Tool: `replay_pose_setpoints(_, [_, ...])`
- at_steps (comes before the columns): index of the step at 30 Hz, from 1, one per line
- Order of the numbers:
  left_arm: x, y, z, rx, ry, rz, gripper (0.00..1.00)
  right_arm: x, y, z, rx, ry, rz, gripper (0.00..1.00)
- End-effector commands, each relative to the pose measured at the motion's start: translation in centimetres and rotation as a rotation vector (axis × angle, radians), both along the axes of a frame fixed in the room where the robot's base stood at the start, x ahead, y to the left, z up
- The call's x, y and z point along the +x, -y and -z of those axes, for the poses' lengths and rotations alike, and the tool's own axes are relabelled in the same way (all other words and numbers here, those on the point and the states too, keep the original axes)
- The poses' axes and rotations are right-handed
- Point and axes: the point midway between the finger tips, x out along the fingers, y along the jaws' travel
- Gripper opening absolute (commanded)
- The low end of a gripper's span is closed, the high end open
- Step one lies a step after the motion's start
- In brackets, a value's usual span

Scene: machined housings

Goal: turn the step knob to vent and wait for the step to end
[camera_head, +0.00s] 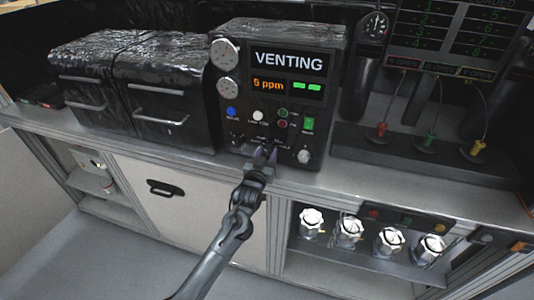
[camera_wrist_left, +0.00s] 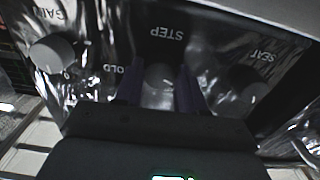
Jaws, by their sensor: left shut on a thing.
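The black control unit (camera_head: 282,92) stands on the bench, and its screen (camera_head: 287,62) reads "VENTING". Below it, a small orange display shows a low ppm value beside two green marks. My left gripper (camera_head: 264,155) reaches the lower front of the unit. In the left wrist view, the step knob (camera_wrist_left: 160,76) sits under the upside-down "STEP" label, between the two purple fingers of my left gripper (camera_wrist_left: 159,88), which are shut on it. The knob's pointer is hidden, so its exact setting cannot be read. My right gripper is not in view.
In the wrist view, a gain knob (camera_wrist_left: 50,54) and a seat knob (camera_wrist_left: 243,84) flank the step knob. Two black cases (camera_head: 165,95) stand left of the unit. Colored plugs (camera_head: 431,138) are at right, and several white-capped valves (camera_head: 348,231) sit below the bench.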

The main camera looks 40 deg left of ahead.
Motion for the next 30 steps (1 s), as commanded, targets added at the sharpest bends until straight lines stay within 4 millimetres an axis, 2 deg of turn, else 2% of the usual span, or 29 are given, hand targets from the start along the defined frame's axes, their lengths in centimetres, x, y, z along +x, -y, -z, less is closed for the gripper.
replay_pose_setpoints(12, [0.01, 0.02, 0.04, -0.01, 0.003, 0.0, 0.09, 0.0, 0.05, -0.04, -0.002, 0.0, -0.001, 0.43])
replay_pose_setpoints(13, [0.01, 0.02, 0.04, -0.01, 0.003, 0.0, 0.41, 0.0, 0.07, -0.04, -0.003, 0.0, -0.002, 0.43])
replay_pose_setpoints(18, [0.01, 0.02, 0.03, -0.01, 0.003, 0.0, 0.65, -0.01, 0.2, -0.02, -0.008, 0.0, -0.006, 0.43])
replay_pose_setpoints(30, [-0.6, 0.28, 0.06, -0.009, 0.002, 0.0, 0.65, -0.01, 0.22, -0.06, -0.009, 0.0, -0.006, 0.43])
